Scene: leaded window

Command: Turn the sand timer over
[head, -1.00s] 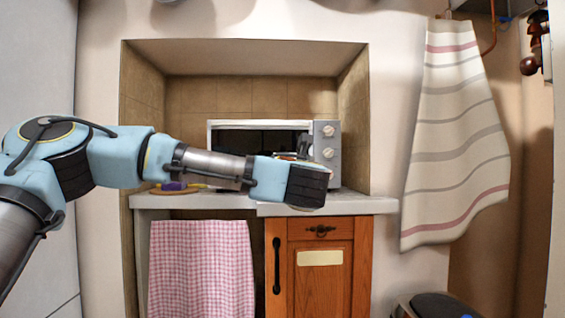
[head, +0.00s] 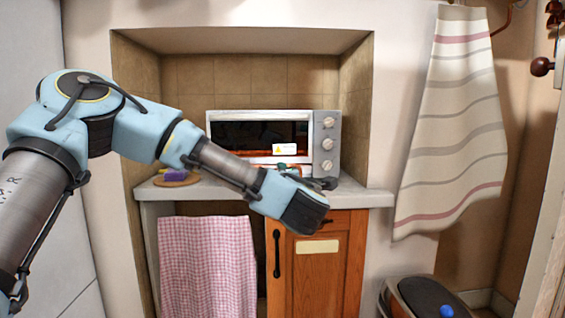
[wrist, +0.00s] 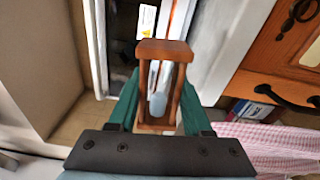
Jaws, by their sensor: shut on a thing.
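The sand timer has a wooden frame, with a flat end plate (wrist: 165,50), slim posts and a glass bulb. In the wrist view my gripper (wrist: 160,88) is shut on the timer, a green finger on each side of it. The end plate sticks out past the fingers. In the head view my wrist stands in front of the counter, and only a bit of the gripper shows beyond it before the oven. The timer cannot be made out clearly there. I cannot tell whether it touches the counter.
A white toaster oven (head: 262,116) with knobs stands in the alcove, close to the gripper. A purple item (head: 174,174) lies on a board at the counter's left. A checked cloth (head: 207,265) and a wooden cabinet door (head: 317,275) are below. A bin (head: 425,296) stands right.

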